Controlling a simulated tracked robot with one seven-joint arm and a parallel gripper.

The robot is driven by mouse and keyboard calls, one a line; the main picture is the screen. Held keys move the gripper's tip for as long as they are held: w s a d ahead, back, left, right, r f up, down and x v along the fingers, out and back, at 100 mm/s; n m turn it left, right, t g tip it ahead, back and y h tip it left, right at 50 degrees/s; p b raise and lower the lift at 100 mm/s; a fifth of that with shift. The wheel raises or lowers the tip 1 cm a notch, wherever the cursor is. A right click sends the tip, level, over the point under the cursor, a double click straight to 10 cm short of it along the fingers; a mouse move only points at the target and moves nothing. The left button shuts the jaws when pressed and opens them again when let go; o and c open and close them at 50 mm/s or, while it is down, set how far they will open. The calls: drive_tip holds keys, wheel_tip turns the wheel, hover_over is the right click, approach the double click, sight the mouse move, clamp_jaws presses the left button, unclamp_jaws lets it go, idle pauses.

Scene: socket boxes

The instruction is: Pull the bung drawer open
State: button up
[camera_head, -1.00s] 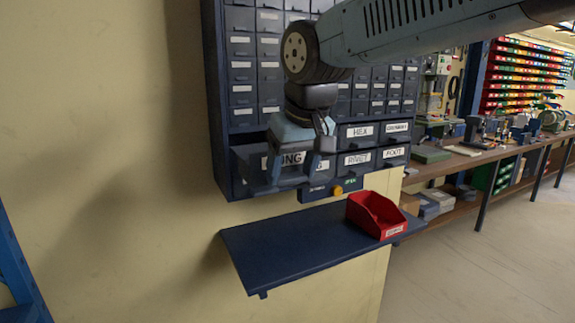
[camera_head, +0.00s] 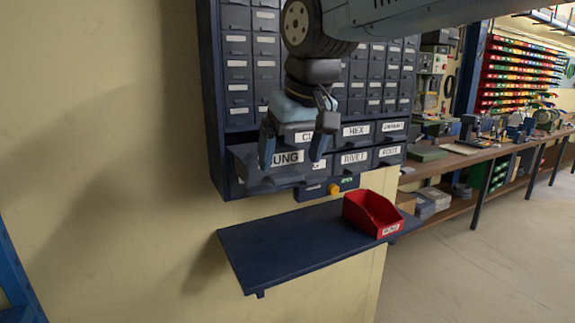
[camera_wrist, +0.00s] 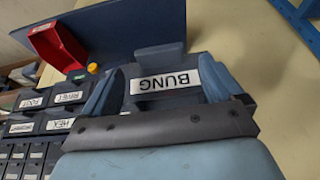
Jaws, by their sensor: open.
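The bung drawer (camera_head: 276,176) is at the lower left of the dark blue cabinet and stands out from its face. Its front with the white BUNG label also shows in the wrist view (camera_wrist: 190,67), with the drawer's grip lip beyond the label. My gripper (camera_head: 292,156) is above and in front of this drawer, pointing down. Its two fingers are spread apart, one on each side of the label in the wrist view (camera_wrist: 157,88), with nothing held between them. Whether a fingertip touches the drawer cannot be told. The drawer's inside is largely hidden.
A dark blue shelf (camera_head: 275,245) juts from the wall below the cabinet, with a red bin (camera_head: 371,214) at its right end. Neighbouring labelled drawers (camera_head: 354,160) appear closed. A workbench (camera_head: 450,165) stands at right.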

drive_tip(key=v, duration=1)
drive_tip(key=shift+r, duration=0.15)
drive_tip(key=shift+s, duration=0.15)
drive_tip(key=s+d+f+m+t+h, duration=0.1)
drive_tip(key=s+d+f+m, duration=0.1)
drive_tip(key=d+f, duration=0.8)
drive_tip(key=s+d+f+m+h, duration=0.1)
drive_tip(key=d+f+m, duration=0.3)
drive_tip(key=d+f, duration=0.6)
drive_tip(key=s+d, duration=0.1)
drive_tip(key=d, duration=0.2)
drive_tip(key=shift+d+t, duration=0.2)
drive_tip(key=shift+t, duration=0.2)
